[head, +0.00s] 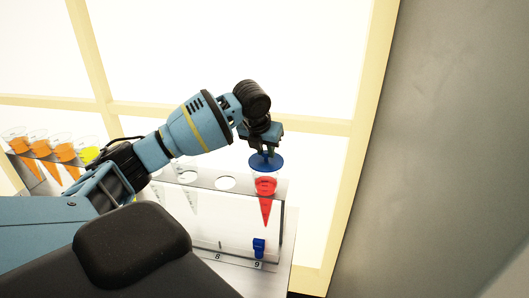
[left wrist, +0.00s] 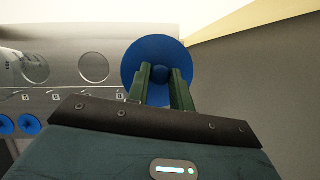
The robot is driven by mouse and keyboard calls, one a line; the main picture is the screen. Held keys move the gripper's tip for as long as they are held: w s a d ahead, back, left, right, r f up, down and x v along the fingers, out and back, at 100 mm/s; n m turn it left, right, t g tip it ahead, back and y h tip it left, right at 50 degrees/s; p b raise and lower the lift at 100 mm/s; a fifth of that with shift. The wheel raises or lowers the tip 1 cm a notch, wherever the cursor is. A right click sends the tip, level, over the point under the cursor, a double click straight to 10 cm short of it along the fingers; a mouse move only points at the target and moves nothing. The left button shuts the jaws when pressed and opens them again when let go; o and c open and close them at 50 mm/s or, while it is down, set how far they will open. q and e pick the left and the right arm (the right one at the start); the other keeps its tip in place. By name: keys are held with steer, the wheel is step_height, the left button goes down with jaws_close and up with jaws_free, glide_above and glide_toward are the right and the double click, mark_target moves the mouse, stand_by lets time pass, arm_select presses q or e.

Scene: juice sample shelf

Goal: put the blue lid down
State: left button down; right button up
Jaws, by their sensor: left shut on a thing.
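The blue lid (head: 266,162) is a round disc held level just above the cone of red juice (head: 265,200), which stands in the rack's right-most hole. In the left wrist view the blue lid (left wrist: 157,52) shows as a disc with a round knob at its middle. My left gripper (head: 268,150) is shut on the lid's knob, and its fingers (left wrist: 160,78) meet it from both sides. The lid hides what lies behind it in the wrist view. Whether the lid touches the cone's rim cannot be told. My right gripper is not in view.
The clear rack (head: 283,225) has an empty hole (head: 225,183) left of the red cone and empty-looking clear cones further left. A blue clip-like piece (head: 259,247) is at its front near number 9. Orange-filled cones (head: 38,146) stand far left. A grey wall (head: 440,130) bounds the right.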

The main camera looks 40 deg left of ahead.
arm_select(q)
steer(key=shift+f, duration=0.5)
steer(key=shift+f, duration=0.1)
steer(key=c, duration=1.2)
jaws_free()
steer(key=shift+f, duration=0.1)
steer(key=shift+c, duration=0.2)
steer(key=shift+s+r, duration=0.1)
steer(key=shift+r, duration=0.4)
steer(key=v, duration=1.1)
steer(key=shift+s, duration=0.15)
steer(key=shift+d+r, duration=0.1)
steer(key=shift+r, duration=0.05)
